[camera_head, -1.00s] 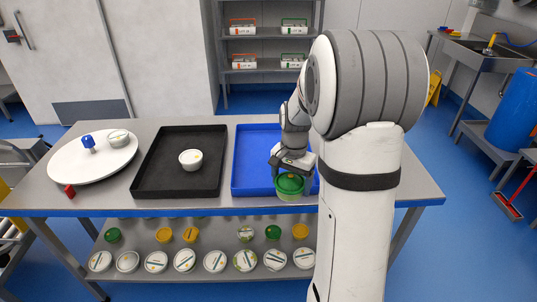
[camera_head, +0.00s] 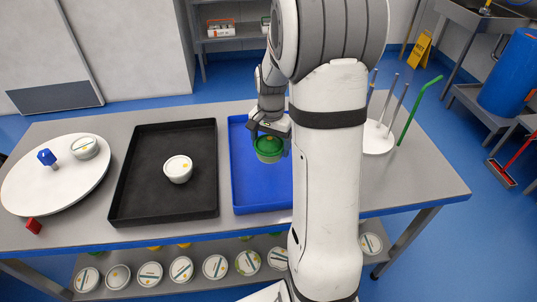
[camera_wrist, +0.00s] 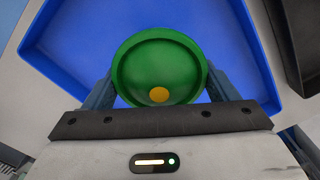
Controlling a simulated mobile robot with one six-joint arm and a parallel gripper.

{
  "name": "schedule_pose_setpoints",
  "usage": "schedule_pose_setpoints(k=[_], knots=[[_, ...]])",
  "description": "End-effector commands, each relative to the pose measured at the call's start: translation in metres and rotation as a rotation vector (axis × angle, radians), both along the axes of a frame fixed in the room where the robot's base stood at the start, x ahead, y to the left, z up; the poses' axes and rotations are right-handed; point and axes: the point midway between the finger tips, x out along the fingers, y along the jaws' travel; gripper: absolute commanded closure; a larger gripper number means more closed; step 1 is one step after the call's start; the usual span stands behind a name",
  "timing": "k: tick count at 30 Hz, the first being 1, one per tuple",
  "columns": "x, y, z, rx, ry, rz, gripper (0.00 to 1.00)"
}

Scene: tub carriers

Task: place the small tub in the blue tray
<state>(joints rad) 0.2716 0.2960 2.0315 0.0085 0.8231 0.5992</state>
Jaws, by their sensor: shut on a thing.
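A tub with a green lid (camera_head: 268,154) is held in my gripper (camera_head: 268,143), inside the outline of the blue tray (camera_head: 262,190). In the wrist view, the green lid (camera_wrist: 165,65) with a yellow dot is upright between the two fingers, against the blue tray (camera_wrist: 70,40). I cannot tell whether the tub touches the tray floor. My arm hides the tray's right part in the head view.
A black tray (camera_head: 125,200) with a white tub (camera_head: 178,169) stands left of the blue tray. A white round board (camera_head: 30,195) carries another tub (camera_head: 84,147) and a blue-topped item. A white base with upright rods (camera_head: 376,140) stands at right. Several tubs line the shelf below.

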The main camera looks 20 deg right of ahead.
Motion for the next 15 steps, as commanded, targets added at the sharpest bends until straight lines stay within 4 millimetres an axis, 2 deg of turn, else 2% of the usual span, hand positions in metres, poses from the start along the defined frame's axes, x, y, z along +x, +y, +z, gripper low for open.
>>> schedule_pose_setpoints(k=[4,10,15], knots=[[-0.001,0.0,-0.028,0.002,0.004,0.0,0.48],[0.0,0.001,-0.048,0.001,0.003,0.002,0.48],[0.0,0.001,-0.072,0.001,0.003,0.003,0.48]])
